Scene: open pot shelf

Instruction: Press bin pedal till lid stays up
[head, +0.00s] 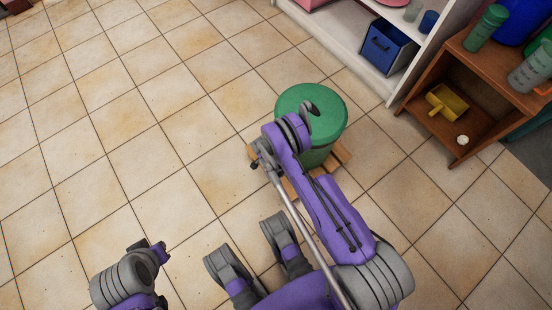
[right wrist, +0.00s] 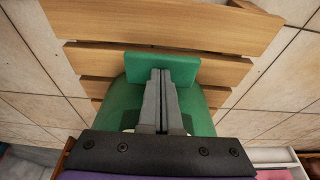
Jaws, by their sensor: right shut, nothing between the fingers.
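The green bin (head: 331,123) stands upright with its round lid (head: 318,95) down flat, partly covered by my right arm. Its green pedal (right wrist: 185,68) sticks out at the foot of the bin in the right wrist view. My right gripper (right wrist: 160,73) is shut and empty, with its fingertips over the middle of the pedal. I cannot tell whether they touch it. The bin's body (right wrist: 118,98) shows on both sides of the fingers. Only links of my left arm show at the bottom left of the head view; its fingers are not visible.
The bin stands on a slatted wooden pallet (right wrist: 160,27). A white shelf (head: 355,62) with a blue box (head: 388,46) is behind it. The tiled floor at left is clear.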

